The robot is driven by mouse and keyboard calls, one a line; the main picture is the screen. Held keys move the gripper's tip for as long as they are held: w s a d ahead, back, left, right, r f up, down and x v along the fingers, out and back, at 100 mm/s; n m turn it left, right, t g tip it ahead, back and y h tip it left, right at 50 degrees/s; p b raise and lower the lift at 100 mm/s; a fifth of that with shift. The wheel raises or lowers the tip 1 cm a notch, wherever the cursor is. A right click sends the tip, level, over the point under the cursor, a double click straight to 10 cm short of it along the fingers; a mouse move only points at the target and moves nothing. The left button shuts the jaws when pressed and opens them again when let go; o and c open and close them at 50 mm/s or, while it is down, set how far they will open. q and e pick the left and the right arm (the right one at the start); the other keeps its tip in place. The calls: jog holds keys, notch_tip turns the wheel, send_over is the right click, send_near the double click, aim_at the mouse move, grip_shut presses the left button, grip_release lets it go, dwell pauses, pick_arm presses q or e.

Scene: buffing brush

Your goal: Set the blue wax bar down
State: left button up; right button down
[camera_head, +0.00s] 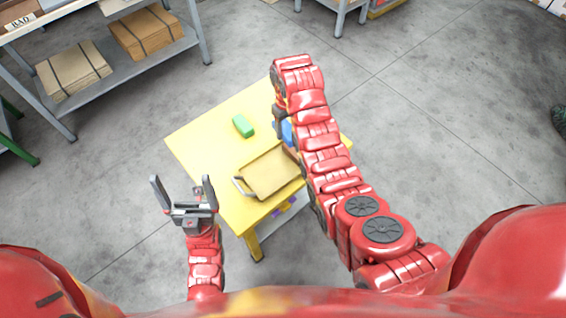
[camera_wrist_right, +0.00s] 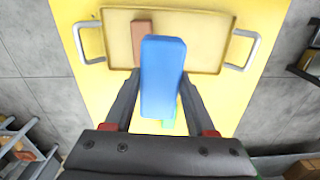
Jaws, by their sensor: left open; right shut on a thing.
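The blue wax bar (camera_wrist_right: 163,75) is clasped between the fingers of my right gripper (camera_wrist_right: 158,103). In the head view only a bit of the blue bar (camera_head: 287,131) shows beside my right arm, over the yellow table (camera_head: 205,137). Its height above the table is hard to tell. In the right wrist view it overlaps the near rim of the tray (camera_wrist_right: 200,40). My left gripper (camera_head: 182,182) is open and empty, left of the table's front corner.
A green bar (camera_head: 243,126) lies on the table behind the tray (camera_head: 268,172). A brown bar (camera_wrist_right: 141,40) lies in the tray. The table's left part is clear. A grey shelf with cardboard boxes (camera_head: 146,33) stands at the back left.

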jog(key=n+p, duration=0.1)
send_near(271, 172)
jog(key=s+d+r, duration=0.1)
jog(key=s+r, duration=0.2)
jog(key=s, duration=0.1)
jog(key=s+a+f, duration=0.2)
jog(key=s+f, duration=0.2)
jog(key=s, duration=0.8)
jog(key=w+b, duration=0.1)
jog(key=w, duration=0.2)
jog(key=w+f+b, duration=0.1)
jog(key=w+b, duration=0.1)
jog(key=w, duration=0.1)
jog(key=w+f+b, duration=0.1)
jog(key=w+b, duration=0.1)
jog(key=w, duration=0.1)
jog(key=shift+w+d, duration=0.2)
jog(key=shift+w, duration=0.15)
jog(key=w+b, duration=0.2)
jog(key=w, duration=0.1)
jog(key=shift+w+d, duration=0.15)
jog(key=shift+w, duration=0.25)
jog(key=shift+w+r+p, duration=0.25)
jog(key=shift+w+p, duration=0.3)
jog(key=shift+w, duration=0.25)
jog(key=shift+w+d, duration=0.1)
jog(key=shift+w, duration=0.25)
